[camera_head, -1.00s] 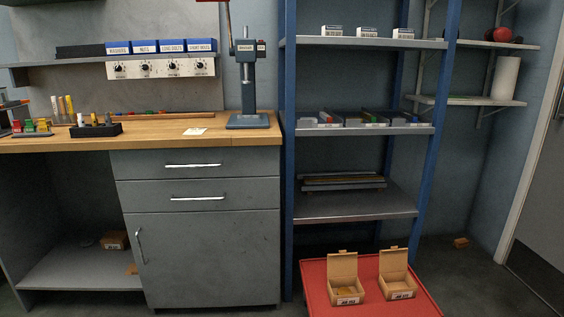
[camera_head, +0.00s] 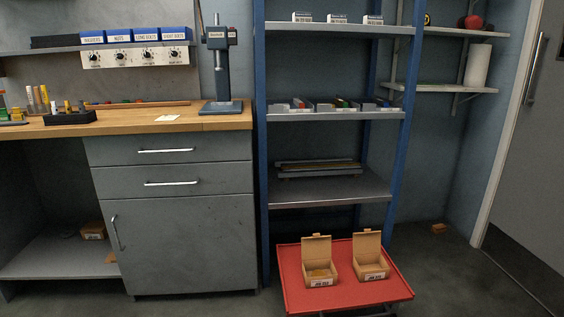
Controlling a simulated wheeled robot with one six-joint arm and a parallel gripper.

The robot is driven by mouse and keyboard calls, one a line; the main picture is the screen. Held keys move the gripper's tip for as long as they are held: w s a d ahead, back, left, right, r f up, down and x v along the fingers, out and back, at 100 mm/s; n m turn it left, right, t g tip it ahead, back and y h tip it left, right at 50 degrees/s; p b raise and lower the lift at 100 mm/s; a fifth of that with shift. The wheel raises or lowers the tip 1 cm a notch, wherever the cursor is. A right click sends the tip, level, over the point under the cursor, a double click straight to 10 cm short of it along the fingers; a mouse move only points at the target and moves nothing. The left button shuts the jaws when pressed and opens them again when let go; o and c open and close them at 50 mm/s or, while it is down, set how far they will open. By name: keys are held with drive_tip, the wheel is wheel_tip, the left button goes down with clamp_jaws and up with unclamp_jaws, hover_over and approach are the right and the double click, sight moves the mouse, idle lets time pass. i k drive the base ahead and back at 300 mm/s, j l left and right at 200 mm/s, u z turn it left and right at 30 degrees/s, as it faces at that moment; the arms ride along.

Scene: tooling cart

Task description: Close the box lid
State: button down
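Two small cardboard boxes stand side by side on the red top of a low cart (camera_head: 343,296). The left box (camera_head: 320,282) has its lid (camera_head: 317,248) standing up at the back, and something yellowish-brown lies inside. The right box (camera_head: 371,275) also has its lid (camera_head: 368,244) raised at the back; its inside looks empty, though it is small in view. Each box has a white label on its front. My gripper is not in view.
A blue-framed shelf rack (camera_head: 330,197) stands right behind the cart. A grey cabinet (camera_head: 185,240) with a wooden worktop (camera_head: 215,124) is to the left. Open floor (camera_head: 440,285) lies to the cart's right, before a grey door (camera_head: 530,170).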

sight(316, 247)
drive_tip(key=i+j+z, duration=0.25)
drive_tip(key=i+j, duration=0.3)
drive_tip(key=i, duration=0.15)
drive_tip(key=i+j+z, duration=0.3)
drive_tip(key=i+j, duration=0.35)
